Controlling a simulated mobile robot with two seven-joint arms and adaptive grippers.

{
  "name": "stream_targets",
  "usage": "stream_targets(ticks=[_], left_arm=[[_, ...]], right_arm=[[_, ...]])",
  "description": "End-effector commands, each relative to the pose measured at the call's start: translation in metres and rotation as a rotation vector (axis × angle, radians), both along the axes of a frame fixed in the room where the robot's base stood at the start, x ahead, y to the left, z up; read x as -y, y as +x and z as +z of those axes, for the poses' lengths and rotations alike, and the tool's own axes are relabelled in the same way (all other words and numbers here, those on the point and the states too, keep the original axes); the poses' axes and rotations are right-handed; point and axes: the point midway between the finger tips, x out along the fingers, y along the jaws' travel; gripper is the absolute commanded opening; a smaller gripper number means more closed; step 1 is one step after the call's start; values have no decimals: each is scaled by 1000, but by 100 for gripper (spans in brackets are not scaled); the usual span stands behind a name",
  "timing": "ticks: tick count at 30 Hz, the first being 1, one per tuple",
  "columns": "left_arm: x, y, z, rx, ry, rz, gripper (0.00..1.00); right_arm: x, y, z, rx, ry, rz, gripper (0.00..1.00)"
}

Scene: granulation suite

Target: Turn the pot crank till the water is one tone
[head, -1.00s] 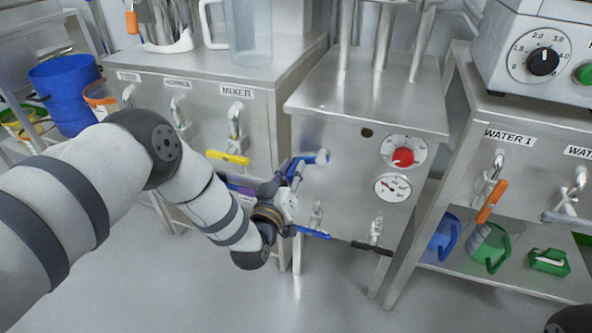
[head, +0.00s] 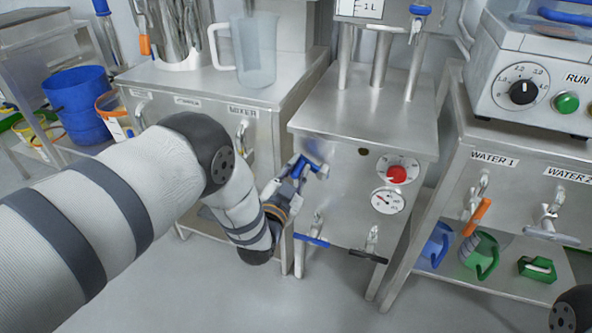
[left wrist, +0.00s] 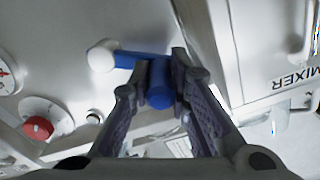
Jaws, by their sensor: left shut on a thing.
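The pot crank is a blue arm with a blue grip, on the front of the steel pot cabinet (head: 335,190). Its blue part (head: 312,165) shows in the head view. In the left wrist view the crank's grip (left wrist: 159,88) stands between the fingers, and its blue arm runs left to a white hub (left wrist: 101,56). My left gripper (head: 297,172) is shut on the crank grip; it also shows in the left wrist view (left wrist: 158,95). The water inside the pot is hidden. My right gripper is not in view.
A red knob (head: 397,174) and a round gauge (head: 387,201) sit right of the crank. Blue (head: 312,240) and black (head: 368,256) valve handles are below. The MIXER cabinet (head: 190,95) stands left, the WATER 1 and WATER 2 bench (head: 515,170) right. Floor in front is clear.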

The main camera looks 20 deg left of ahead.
Motion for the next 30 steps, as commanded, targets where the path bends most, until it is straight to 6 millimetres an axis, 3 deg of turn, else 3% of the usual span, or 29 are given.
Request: stream_targets(ticks=[12, 30], left_arm=[[0, 1, 12, 12, 188, 2, 0], [0, 1, 12, 13, 219, 2, 0]], right_arm=[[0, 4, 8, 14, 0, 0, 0], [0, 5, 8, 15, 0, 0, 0]])
